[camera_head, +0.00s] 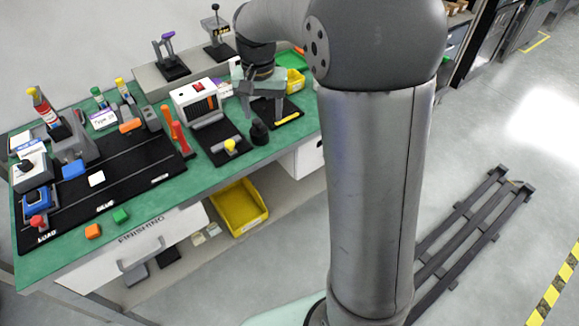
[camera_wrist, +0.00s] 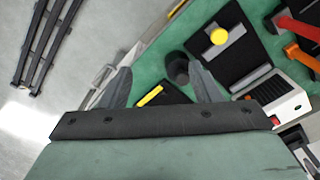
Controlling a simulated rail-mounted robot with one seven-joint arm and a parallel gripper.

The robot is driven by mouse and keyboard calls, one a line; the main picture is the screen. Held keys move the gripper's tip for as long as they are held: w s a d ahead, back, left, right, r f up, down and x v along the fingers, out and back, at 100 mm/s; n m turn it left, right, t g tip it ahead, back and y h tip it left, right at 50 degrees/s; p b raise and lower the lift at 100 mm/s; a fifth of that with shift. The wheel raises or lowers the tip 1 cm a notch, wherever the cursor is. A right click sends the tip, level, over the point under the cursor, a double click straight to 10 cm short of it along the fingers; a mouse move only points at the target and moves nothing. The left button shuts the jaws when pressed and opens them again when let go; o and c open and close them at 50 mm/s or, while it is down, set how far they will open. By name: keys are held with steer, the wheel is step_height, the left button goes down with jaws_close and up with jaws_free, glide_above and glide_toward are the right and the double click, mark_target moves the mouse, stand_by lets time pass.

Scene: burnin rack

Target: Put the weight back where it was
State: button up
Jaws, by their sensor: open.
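The weight, a small black cylinder with a narrower top (camera_head: 259,132), stands upright on the green bench top between two black mats. In the wrist view the weight (camera_wrist: 178,67) shows just beyond the fingers, close to the right finger. My gripper (camera_head: 264,112) is open above the black pad with a yellow label (camera_head: 288,119), behind and right of the weight in the head view. Contact between finger and weight cannot be told.
A black mat with a yellow-knobbed device (camera_head: 230,146) lies left of the weight. Behind it stands a white box with a red switch (camera_head: 198,101). Orange-handled tools (camera_head: 177,132) stand farther left. A yellow bin (camera_head: 238,207) sits below the bench's front edge.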

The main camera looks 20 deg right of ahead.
steer(key=s+n, duration=0.2)
steer(key=s, duration=1)
steer(key=shift+s+d, duration=0.15)
steer(key=o, duration=0.4)
steer(key=s+f+n, duration=0.1)
steer(key=s, duration=0.3)
steer(key=s+f+n, duration=0.1)
steer(key=s, duration=0.3)
steer(key=s+f+n, duration=0.1)
steer(key=s+f, duration=0.1)
steer(key=s, duration=0.3)
steer(key=shift+s+d, duration=0.1)
steer(key=shift+c, duration=0.2)
